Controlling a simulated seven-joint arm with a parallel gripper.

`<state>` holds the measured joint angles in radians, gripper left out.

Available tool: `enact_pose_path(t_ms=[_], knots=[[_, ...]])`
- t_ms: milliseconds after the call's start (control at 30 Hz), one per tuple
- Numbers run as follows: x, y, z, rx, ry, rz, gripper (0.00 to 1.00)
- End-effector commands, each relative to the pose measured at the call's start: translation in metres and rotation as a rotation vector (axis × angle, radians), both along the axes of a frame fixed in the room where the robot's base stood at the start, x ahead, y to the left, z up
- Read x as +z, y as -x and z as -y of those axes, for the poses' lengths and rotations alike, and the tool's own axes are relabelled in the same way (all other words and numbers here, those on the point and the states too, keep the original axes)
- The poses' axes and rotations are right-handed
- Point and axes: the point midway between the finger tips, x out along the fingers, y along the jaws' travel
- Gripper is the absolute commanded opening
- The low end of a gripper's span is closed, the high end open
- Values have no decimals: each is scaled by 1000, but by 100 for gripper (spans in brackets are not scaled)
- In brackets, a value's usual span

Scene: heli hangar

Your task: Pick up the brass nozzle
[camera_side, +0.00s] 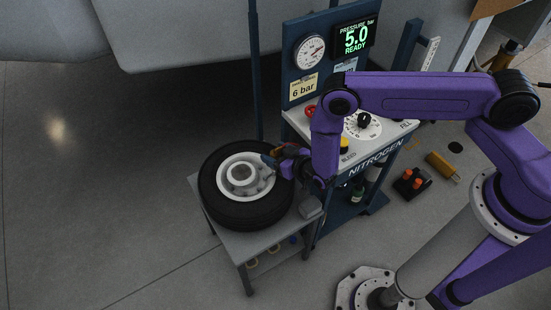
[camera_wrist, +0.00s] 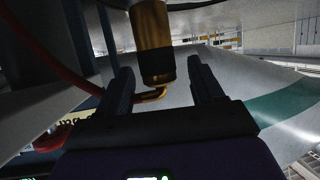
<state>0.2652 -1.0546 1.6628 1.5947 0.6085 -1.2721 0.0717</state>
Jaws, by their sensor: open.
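The brass nozzle (camera_wrist: 153,36) shows in the wrist view as a brass-coloured cylinder with a dark, knurled-looking lower part. It hangs down from the top of the picture, and a small bent brass piece (camera_wrist: 150,95) shows below it. My gripper (camera_wrist: 158,70) is open, with one dark finger on each side of the nozzle's lower end. I cannot tell whether either finger touches it. In the side view my gripper (camera_side: 272,158) is at the right edge of the wheel, beside the nitrogen cart. The nozzle is not clearly visible there.
A tyred wheel (camera_side: 218,203) lies on a small grey table (camera_side: 262,240). The blue nitrogen cart (camera_side: 296,78) with its gauge and display stands close behind. A red hose (camera_wrist: 58,58) runs at left in the wrist view. Open floor (camera_side: 100,190) lies to the left.

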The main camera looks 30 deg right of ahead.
Motion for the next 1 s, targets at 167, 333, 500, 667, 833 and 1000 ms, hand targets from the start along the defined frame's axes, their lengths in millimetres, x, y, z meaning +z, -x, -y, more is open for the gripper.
enact_pose_path(t_ms=[167,333,500,667,833,1000], knots=[[-8,-17,-2,-2,-2,2,67],[-10,-24,-3,0,1,1,67],[-10,-24,-3,0,1,0,67],[-10,-24,-3,0,1,0,31],[-10,-24,-4,1,-1,2,4],[-10,-24,-4,1,-1,1,4]])
